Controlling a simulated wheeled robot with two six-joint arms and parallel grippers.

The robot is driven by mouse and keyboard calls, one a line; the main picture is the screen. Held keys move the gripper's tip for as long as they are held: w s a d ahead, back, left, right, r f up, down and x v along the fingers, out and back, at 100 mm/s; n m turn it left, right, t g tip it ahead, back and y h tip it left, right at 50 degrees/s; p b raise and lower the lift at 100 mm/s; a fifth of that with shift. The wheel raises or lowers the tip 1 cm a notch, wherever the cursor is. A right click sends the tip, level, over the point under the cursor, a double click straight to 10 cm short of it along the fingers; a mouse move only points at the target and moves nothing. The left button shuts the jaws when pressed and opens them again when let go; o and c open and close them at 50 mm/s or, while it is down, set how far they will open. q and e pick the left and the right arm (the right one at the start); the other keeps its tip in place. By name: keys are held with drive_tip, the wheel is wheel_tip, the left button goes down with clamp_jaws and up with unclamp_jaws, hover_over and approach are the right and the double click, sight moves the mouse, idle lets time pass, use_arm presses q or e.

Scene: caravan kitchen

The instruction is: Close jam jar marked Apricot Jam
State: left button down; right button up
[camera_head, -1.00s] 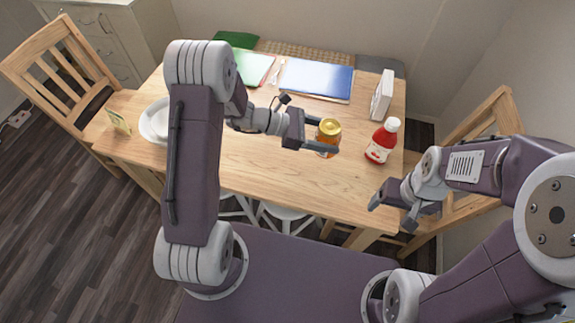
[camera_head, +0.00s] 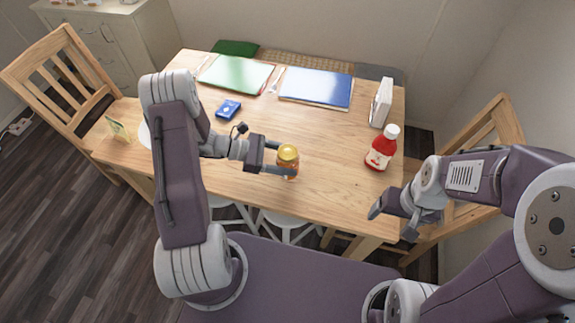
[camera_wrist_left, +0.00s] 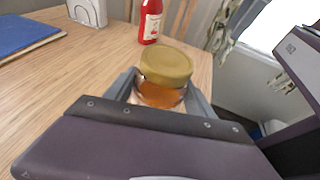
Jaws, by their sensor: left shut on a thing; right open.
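The jam jar (camera_head: 288,168) is a small glass jar with amber contents and a gold lid (camera_head: 288,152). It is at the middle of the table near the front edge, upright. My left gripper (camera_head: 280,171) is shut around the jar's glass body. In the left wrist view the jar (camera_wrist_left: 160,93) sits between the two fingers, with its gold lid (camera_wrist_left: 166,64) on top, above them. Its label writing is not readable. I cannot tell whether the jar touches the table. My right gripper (camera_head: 392,212) is open and empty, off the table's front right corner.
A red bottle with a white cap (camera_head: 381,148) stands right of the jar, before a white holder (camera_head: 381,102). Blue (camera_head: 316,87) and green (camera_head: 236,74) folders and a small blue box (camera_head: 229,109) lie farther back. Table between jar and bottle is clear.

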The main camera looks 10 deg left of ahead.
use_arm(q)
drive_tip(key=shift+f, duration=1.5)
drive_tip(key=shift+f, duration=0.2)
drive_tip(key=shift+c, duration=1.6)
unclamp_jaws()
drive_tip(key=shift+r, duration=0.15)
